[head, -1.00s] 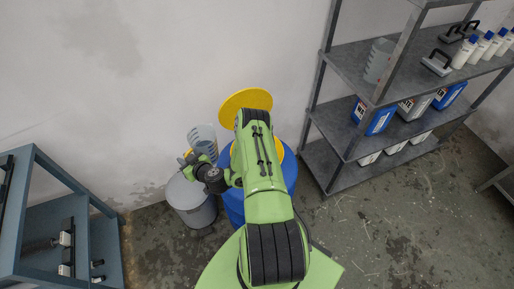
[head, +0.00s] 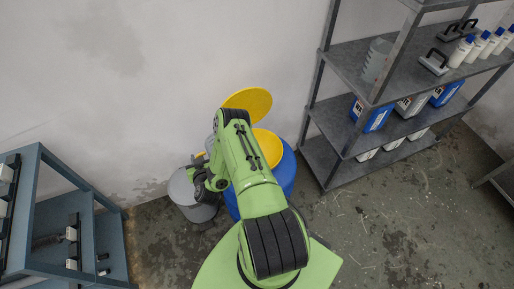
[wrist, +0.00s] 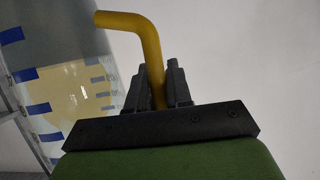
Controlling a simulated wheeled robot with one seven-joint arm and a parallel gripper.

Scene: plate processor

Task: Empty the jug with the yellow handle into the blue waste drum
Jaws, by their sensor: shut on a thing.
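The jug (wrist: 65,75) is clear with blue marks and fills the left of the wrist view. My gripper (wrist: 155,82) is shut on its yellow handle (wrist: 150,45). In the head view my arm hides most of the jug; only a pale sliver (head: 209,143) shows left of the arm. Its tilt and contents are hard to tell; a pale yellow patch shows through its wall. The blue waste drum (head: 288,177) stands behind my arm, with a yellow round opening (head: 269,147) on top and a raised yellow lid (head: 248,101) behind it.
A grey bin (head: 190,200) stands left of the drum, below my gripper. A grey metal shelf (head: 330,165) with bottles and canisters is at the right. A blue-grey rack (head: 60,190) is at the left. Open floor (head: 400,210) lies right of my base.

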